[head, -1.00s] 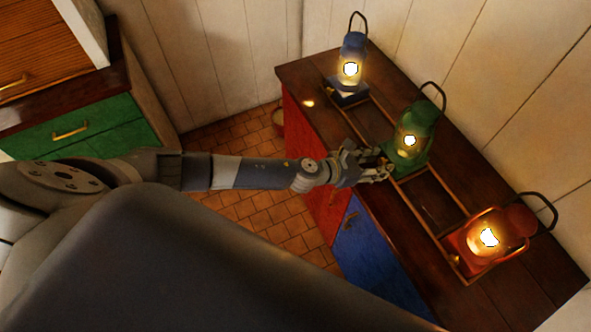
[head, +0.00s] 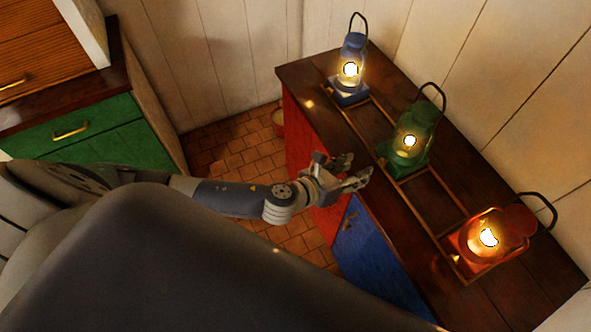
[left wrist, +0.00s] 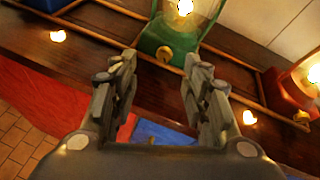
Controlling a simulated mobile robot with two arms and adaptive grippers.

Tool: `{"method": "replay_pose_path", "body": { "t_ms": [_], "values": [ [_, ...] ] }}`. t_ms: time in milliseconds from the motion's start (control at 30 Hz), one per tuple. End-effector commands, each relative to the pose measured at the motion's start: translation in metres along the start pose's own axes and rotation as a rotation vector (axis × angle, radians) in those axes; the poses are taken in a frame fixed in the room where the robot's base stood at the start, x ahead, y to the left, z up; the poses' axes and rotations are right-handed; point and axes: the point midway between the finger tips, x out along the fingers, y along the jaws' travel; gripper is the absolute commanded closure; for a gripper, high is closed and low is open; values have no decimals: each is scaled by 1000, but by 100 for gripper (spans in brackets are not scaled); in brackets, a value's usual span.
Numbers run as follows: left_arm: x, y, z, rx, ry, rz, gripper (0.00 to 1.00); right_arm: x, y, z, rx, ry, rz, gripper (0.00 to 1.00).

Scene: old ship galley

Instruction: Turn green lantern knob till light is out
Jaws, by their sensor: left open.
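The green lantern (head: 416,130) stands on the dark counter, between the blue and red lanterns. Its flame glows. In the left wrist view the green lantern (left wrist: 181,37) is straight ahead, with a small knob (left wrist: 164,53) low on the front of its base. My left gripper (head: 357,168) is open and empty at the counter's front edge, a short gap from the lantern. In the left wrist view the open fingers (left wrist: 159,72) are spread on either side of the knob, short of it. My right gripper is not in view.
A lit blue lantern (head: 354,50) stands at the far end and a lit red lantern (head: 480,257) at the near end. A thin wooden rail (head: 447,190) frames the lanterns' places. The wall is close behind. Red and blue cabinet doors (head: 365,250) lie below the counter.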

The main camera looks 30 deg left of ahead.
Motion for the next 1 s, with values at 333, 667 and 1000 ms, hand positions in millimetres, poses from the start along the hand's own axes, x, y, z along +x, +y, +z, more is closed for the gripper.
{"method": "replay_pose_path", "body": {
  "t_ms": [333,667,1000],
  "values": [
    [-2,14,-15,-776,-5,210,57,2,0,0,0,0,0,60],
    [4,52,-69,-1162,7,370,57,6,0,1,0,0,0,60],
    [9,84,-128,-1356,23,479,57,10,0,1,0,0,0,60]
  ]
}}
